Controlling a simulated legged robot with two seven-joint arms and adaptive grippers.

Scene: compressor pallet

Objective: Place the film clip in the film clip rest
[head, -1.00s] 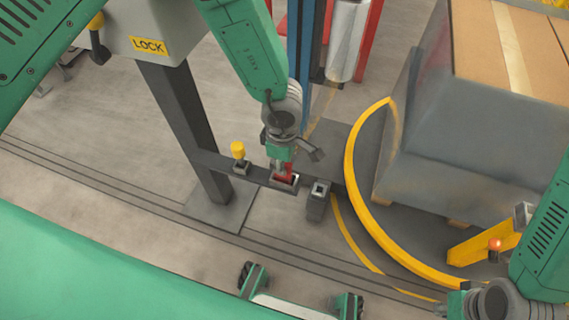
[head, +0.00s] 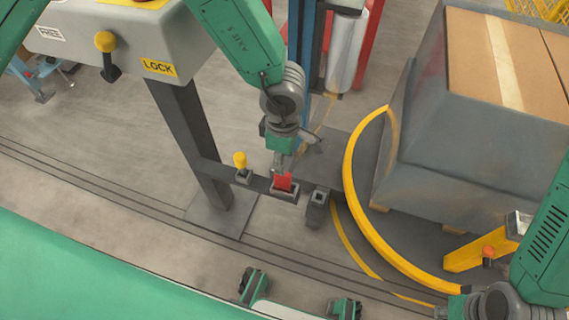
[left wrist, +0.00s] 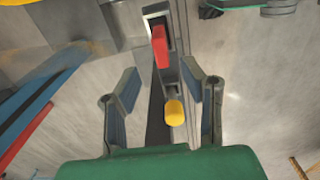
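The red film clip (head: 284,182) stands in a square, pale-rimmed socket (head: 285,194), apparently the film clip rest, on the dark bracket. In the left wrist view the clip (left wrist: 161,47) rises out of the socket frame (left wrist: 148,17); its lower end is hidden inside. My left gripper (head: 294,160) is just above and behind the clip.
A yellow knob (head: 240,160) stands on the bracket left of the clip. A dark block with a square opening (head: 317,207) is to its right. The yellow curved rail (head: 352,190) and wrapped pallet load (head: 455,130) lie further right. A grey post (head: 195,140) carries the LOCK box.

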